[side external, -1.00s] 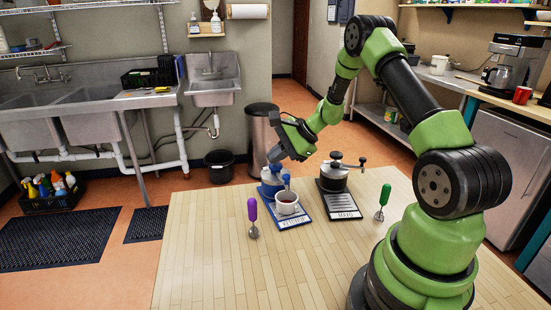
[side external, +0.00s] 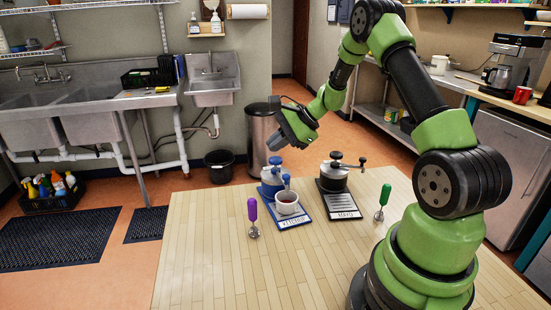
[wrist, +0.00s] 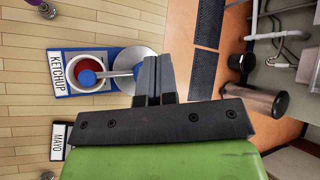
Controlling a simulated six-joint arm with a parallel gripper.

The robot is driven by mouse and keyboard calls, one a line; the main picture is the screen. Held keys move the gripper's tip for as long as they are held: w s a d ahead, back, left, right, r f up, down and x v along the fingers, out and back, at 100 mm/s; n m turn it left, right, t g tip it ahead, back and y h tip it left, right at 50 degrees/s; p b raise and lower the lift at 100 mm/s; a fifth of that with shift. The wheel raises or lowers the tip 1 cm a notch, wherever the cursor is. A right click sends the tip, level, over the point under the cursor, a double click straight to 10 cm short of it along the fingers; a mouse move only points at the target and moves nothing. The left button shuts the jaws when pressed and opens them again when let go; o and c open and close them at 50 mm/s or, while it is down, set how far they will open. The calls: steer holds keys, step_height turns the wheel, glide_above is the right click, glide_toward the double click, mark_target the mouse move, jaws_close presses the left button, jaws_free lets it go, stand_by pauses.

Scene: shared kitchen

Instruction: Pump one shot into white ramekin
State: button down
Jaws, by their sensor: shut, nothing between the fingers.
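The white ramekin (side external: 287,204) stands upright on the blue board labelled KETCHUP, under the blue spout of the ketchup pump (side external: 271,183). Red sauce shows inside the ramekin in the wrist view (wrist: 107,69).
A mayo pump (side external: 334,178) with a dark knob stands on a dark board to the right. A purple-handled utensil (side external: 252,210) is left of the ketchup board and a green-handled one (side external: 383,200) is at the right. The front of the wooden table (side external: 230,275) is clear.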

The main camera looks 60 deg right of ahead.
mark_target(276, 160)
step_height(276, 160, up, 6)
steer(key=shift+f, duration=0.1)
stand_by(0.4)
stand_by(0.4)
steer(key=s+a+r+n+g, duration=0.1)
steer(key=s+a+r+n, duration=0.4)
steer(key=a, duration=0.3)
steer(key=s+a+r+n+g, duration=0.1)
steer(key=s+a+r+n, duration=0.2)
steer(key=a+r+n, duration=0.4)
steer(key=s+a+n+h, duration=0.1)
steer(key=s+a+n, duration=0.1)
steer(key=s, duration=0.4)
steer(key=s+a+n+t+h, duration=0.1)
steer(key=s+a+n, duration=0.2)
steer(key=s, duration=0.4)
steer(key=shift+a+n, duration=0.25)
steer(key=shift+n, duration=0.05)
